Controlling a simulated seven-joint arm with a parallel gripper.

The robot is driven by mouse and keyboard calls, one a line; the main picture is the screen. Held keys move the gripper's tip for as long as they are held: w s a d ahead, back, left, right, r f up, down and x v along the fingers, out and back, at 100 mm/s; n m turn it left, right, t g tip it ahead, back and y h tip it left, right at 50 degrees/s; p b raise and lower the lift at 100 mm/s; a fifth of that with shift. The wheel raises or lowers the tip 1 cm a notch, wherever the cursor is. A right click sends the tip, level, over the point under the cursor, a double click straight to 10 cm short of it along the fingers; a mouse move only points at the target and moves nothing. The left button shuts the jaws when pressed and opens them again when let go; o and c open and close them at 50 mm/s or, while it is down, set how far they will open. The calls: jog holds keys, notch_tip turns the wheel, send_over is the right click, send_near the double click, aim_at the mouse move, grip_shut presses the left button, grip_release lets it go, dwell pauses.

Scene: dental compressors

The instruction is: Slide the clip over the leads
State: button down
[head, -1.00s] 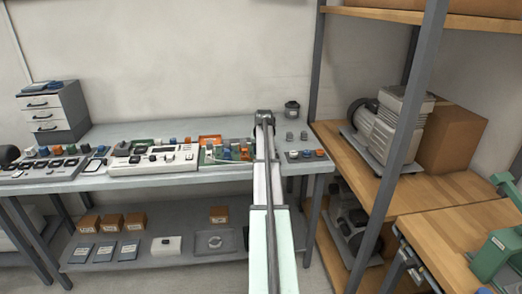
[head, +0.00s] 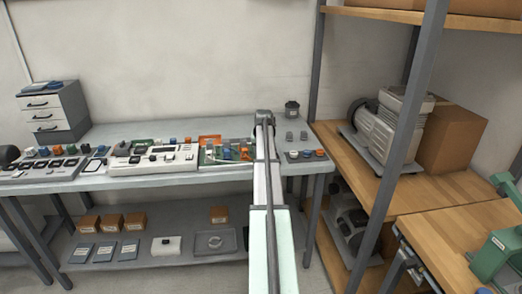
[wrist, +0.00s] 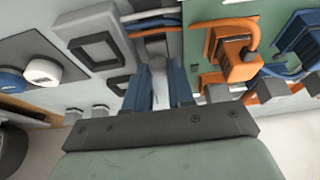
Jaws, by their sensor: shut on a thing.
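In the wrist view my gripper (wrist: 159,92) has two blue fingers close together. They are shut on a pale grey piece, which looks like the clip (wrist: 157,66). Just beyond the fingertips, white, blue and orange leads (wrist: 152,20) run side by side across the view. The clip's far end is close to the leads; I cannot tell whether it touches or surrounds them. In the head view my arm hides the gripper and the clip. The green board (head: 208,157) with coloured parts lies left of my arm.
An orange connector (wrist: 238,60) with an orange wire stands right of my fingers, and a blue connector (wrist: 300,35) further right. A dark square frame (wrist: 97,48) is on the left. The grey bench (head: 200,131) is clear behind the boards. A shelf post (head: 315,65) stands to the right.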

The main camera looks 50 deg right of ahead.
jog(key=shift+s+a, duration=1.55)
jog(key=shift+s, duration=0.05)
jog(key=c, duration=1)
grip_release()
jog(key=shift+o, duration=0.2)
jog(key=v, duration=1.4)
